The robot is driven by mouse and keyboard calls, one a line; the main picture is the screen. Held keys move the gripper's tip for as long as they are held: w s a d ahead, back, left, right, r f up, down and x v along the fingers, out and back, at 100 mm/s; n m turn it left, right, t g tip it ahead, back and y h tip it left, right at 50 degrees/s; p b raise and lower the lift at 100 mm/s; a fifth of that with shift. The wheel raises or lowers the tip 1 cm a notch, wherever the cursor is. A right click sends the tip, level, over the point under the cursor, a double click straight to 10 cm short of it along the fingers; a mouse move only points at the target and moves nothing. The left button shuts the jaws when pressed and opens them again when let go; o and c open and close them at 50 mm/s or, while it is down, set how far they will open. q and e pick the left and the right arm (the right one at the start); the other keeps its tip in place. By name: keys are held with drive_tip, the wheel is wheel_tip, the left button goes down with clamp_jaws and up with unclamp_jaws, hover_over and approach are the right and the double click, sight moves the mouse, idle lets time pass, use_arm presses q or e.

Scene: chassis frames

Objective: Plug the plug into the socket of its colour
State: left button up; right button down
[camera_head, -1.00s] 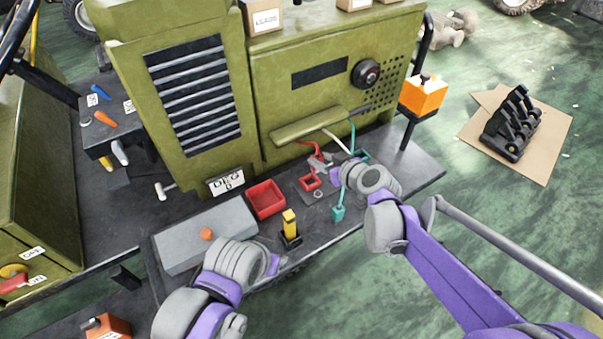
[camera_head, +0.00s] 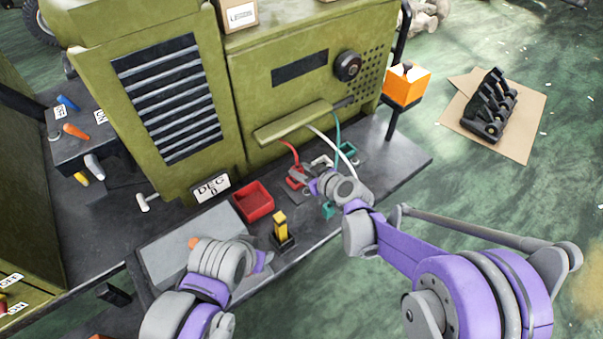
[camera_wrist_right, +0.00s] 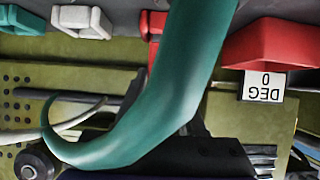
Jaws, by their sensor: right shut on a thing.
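My right gripper (camera_head: 304,176) is at the red socket (camera_head: 294,181) on the bench. It is shut on the red plug, mostly hidden by the fingers; its red cable (camera_head: 290,150) runs down from the machine to the fingertips. I cannot tell if the plug is seated. The white socket (camera_head: 321,162) and teal socket (camera_head: 348,149) stand to the right. A teal plug (camera_head: 328,210) is on the bench, nearer me. In the right wrist view a teal cable (camera_wrist_right: 165,105) crosses close in front and hides the fingertips. My left gripper (camera_head: 262,262) is low at the front; its jaws are unclear.
A red tray (camera_head: 254,207) and a yellow-and-black upright item (camera_head: 281,227) stand left of the sockets. The green machine (camera_head: 290,55) rises behind. A white cable (camera_head: 328,143) hangs close to my right wrist. A grey box (camera_head: 165,250) lies by my left arm.

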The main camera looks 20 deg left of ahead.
drive_tip(key=shift+f, duration=0.6)
drive_tip(key=shift+f, duration=0.15)
drive_tip(key=c, duration=0.5)
unclamp_jaws()
